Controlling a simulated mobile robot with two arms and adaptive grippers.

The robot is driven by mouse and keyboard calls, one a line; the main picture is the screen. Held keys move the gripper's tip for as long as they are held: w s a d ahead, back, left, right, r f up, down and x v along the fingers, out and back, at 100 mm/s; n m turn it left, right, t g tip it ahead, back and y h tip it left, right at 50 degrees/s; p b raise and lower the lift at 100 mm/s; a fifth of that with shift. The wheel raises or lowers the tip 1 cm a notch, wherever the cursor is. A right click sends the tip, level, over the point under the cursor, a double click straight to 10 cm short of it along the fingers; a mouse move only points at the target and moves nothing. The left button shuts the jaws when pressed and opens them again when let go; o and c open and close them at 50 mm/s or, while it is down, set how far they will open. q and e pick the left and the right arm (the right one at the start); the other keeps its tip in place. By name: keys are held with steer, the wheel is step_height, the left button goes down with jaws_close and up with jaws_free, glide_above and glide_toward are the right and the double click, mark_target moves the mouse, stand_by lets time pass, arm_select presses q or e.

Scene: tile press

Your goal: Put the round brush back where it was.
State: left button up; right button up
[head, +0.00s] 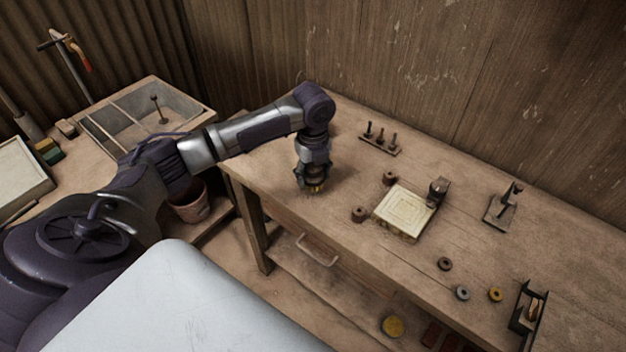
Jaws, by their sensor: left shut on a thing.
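My left gripper (313,188) is over the left end of the wooden workbench, pointing down. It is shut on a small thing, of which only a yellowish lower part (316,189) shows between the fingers. This looks like the round brush, but the fingers hide most of it. Its lower end is close to the bench top; I cannot tell whether it touches. My right gripper is not in view.
The workbench (340,215) carries a rack of dark stamps (380,147), a pale square tile (403,210), a dark upright tool (501,209) and several small round pieces. A divided tray (100,135) stands left. Bench top around my gripper is clear.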

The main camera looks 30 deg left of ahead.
mark_target(313, 184)
arm_select(q)
step_height(313, 184, down, 2)
steer(key=shift+f+p, duration=0.25)
steer(key=shift+p, duration=0.05)
steer(key=shift+f, duration=0.3)
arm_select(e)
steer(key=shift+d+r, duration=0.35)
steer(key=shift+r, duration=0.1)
arm_select(q)
steer(key=shift+f, duration=0.15)
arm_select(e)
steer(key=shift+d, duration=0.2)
arm_select(q)
steer(key=o, duration=1.1)
step_height(313, 184, up, 12)
steer(key=shift+r+b, duration=0.15)
steer(key=shift+b, duration=0.7)
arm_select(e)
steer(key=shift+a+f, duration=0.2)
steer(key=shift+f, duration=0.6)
arm_select(q)
steer(key=shift+s, duration=0.1)
